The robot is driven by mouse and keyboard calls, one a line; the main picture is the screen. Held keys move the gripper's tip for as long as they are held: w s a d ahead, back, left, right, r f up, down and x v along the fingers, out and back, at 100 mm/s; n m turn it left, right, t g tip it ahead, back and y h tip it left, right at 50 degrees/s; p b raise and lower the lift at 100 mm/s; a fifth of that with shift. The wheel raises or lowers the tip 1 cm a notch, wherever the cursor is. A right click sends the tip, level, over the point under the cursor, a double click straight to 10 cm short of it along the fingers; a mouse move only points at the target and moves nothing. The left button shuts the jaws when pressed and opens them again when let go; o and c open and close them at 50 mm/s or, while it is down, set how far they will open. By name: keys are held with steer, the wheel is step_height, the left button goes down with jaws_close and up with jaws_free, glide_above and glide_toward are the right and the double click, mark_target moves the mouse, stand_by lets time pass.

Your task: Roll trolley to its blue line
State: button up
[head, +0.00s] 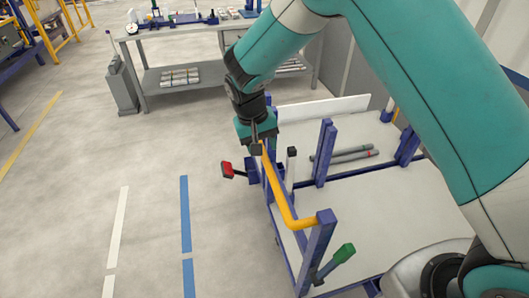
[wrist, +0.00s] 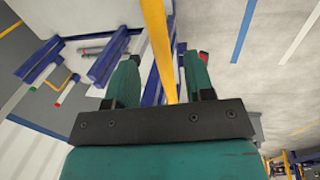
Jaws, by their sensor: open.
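The trolley (head: 400,210) has a pale grey deck and blue posts, and fills the right half of the head view. Its yellow handle bar (head: 278,190) runs along the left side. My gripper (head: 257,147) is at the far end of this bar. In the wrist view my gripper (wrist: 160,85) is open, and the yellow bar (wrist: 158,45) passes between its two fingers; whether either finger touches it I cannot tell. A blue line (head: 186,215) lies on the floor left of the trolley, apart from it. It also shows in the wrist view (wrist: 243,30).
Grey pipes (head: 345,154) lie on the deck. A red-tipped lever (head: 229,170) and a green-tipped lever (head: 342,254) stick out from the trolley. A white line (head: 117,230) lies beyond the blue one. A workbench (head: 180,55) stands behind. The floor on the left is clear.

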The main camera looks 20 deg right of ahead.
mark_target(265, 157)
steer(key=shift+d+f+p, duration=0.2)
steer(key=shift+d+f, duration=0.05)
steer(key=shift+f, duration=0.85)
steer(key=shift+d+f+p, duration=0.15)
steer(key=shift+d+f, duration=0.05)
steer(key=shift+f, duration=0.85)
steer(key=shift+c, duration=0.5)
jaws_close()
